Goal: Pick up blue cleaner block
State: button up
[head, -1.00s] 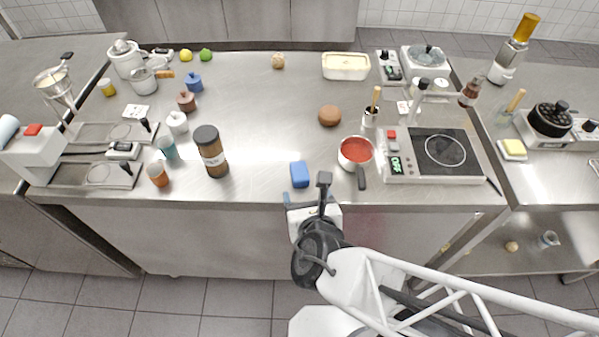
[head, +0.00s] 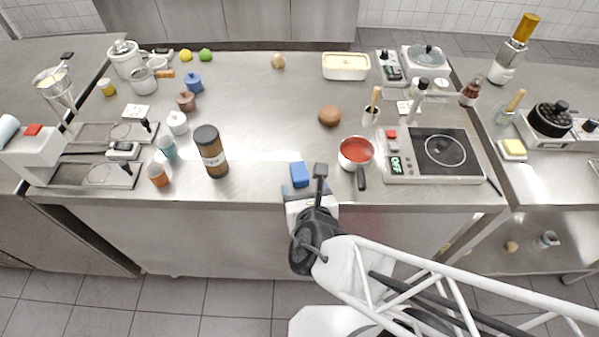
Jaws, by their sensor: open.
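The blue cleaner block (head: 299,173) lies near the front edge of the steel table, left of the red pot. My gripper (head: 303,183) is right at the block, just in front of it and at its right side. Its dark right finger (head: 320,171) stands to the right of the block. The other finger shows as a blue-grey tip at the block's lower left, partly hard to make out. The jaws are open, and the block seems to rest on the table. Whether a finger touches the block cannot be told.
A red pot (head: 355,151) stands close on the right, its dark handle pointing to the front edge. A hotplate (head: 436,157) is farther right. A brown jar with a dark lid (head: 211,153) stands to the left. The table behind the block is clear.

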aim_at(301, 177)
jog(key=shift+w, duration=0.1)
jog(key=shift+x, duration=2.5)
jog(key=shift+d, duration=0.15)
jog(key=shift+c, duration=0.4)
jog(key=c, duration=1)
jog(key=shift+o, duration=0.2)
jog(key=shift+r, duration=0.15)
jog(key=shift+r, duration=4.85)
